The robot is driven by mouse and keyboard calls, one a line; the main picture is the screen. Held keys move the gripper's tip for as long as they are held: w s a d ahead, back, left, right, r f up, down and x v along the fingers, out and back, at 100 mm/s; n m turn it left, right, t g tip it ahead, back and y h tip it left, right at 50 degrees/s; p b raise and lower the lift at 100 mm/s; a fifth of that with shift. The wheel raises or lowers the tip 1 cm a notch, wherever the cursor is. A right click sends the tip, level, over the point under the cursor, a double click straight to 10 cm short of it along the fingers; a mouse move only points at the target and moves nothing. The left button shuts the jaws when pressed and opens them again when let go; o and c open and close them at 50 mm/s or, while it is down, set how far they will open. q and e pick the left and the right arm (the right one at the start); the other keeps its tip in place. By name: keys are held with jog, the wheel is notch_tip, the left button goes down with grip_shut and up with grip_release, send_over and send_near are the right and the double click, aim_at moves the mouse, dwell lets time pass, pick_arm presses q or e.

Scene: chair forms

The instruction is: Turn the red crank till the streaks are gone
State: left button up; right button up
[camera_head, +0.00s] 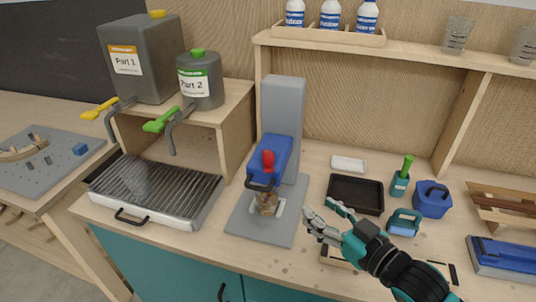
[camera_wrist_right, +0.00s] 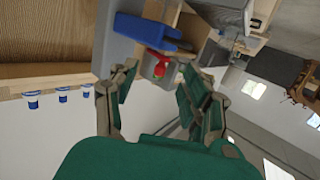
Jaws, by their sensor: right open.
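The red crank knob (camera_head: 267,160) sits on the front of a blue mixer head (camera_head: 272,158), which is mounted on a grey column and base plate. It also shows in the right wrist view (camera_wrist_right: 158,66), beyond and between my fingers. A small cup with brownish contents (camera_head: 266,203) stands under the mixer; streaks in it are too small to make out. My right gripper (camera_head: 325,212) is open and empty, to the right of the mixer and apart from the crank. My left gripper is in neither view.
A black tray (camera_head: 355,194), a white dish (camera_head: 348,164), a teal holder with a green brush (camera_head: 401,178) and a blue box (camera_head: 432,199) stand to the right. A grated tray (camera_head: 156,192) lies left, below the Part 1 (camera_head: 146,78) and Part 2 (camera_head: 203,102) jugs.

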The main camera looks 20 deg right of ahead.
aim_at(272, 159)
jog(key=shift+n+t+y, duration=0.3)
jog(key=shift+t+y, duration=0.3)
jog(key=shift+y, duration=0.2)
jog(key=r+p+x, duration=0.1)
jog(key=x, duration=0.5)
jog(key=r+p+x, duration=0.1)
jog(key=x, duration=0.5)
jog(key=r+p+x, duration=0.1)
jog(key=r+x, duration=0.1)
jog(key=x, duration=0.3)
jog(key=shift+w+a, duration=0.25)
jog(key=shift+a, duration=0.15)
grip_shut()
